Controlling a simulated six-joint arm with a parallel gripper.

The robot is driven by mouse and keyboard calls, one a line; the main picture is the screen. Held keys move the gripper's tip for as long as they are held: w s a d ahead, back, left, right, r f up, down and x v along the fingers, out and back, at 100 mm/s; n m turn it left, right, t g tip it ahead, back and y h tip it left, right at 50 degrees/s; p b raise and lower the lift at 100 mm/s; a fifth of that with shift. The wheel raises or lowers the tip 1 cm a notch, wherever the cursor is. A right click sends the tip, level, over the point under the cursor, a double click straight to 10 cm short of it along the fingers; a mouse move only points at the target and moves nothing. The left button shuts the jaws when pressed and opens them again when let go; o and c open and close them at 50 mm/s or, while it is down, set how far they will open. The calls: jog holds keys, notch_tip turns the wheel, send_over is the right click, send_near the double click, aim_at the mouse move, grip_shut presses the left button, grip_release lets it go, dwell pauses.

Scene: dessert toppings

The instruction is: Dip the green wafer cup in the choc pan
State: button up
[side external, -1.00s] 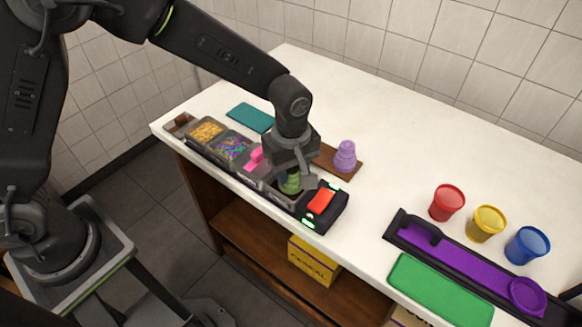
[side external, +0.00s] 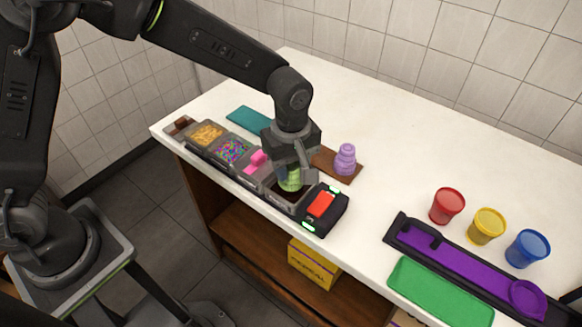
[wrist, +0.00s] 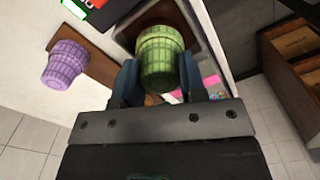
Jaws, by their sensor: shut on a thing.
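The green wafer cup (side external: 290,180) is held by my gripper (side external: 293,172) over the choc pan (side external: 284,195), the dark-filled pan beside the red-topped black unit. The cup's lower part is close to the pan's opening; whether it touches the chocolate cannot be told. In the wrist view the green cup (wrist: 161,58) sits between the two blue-grey fingers of my gripper (wrist: 160,78), with the dark pan behind it. The fingers are shut on the cup. Any coating on its underside is hidden.
A purple wafer cup (side external: 345,159) stands on a brown board (side external: 325,163) just right of the pan. Pans of pink pieces (side external: 256,160), sprinkles (side external: 230,150) and yellow topping (side external: 206,134) line the edge. Red, yellow and blue cups (side external: 527,248) stand far right.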

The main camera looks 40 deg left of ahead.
jog(key=shift+r, duration=1)
dwell(0.4)
jog(key=shift+r, duration=2.3)
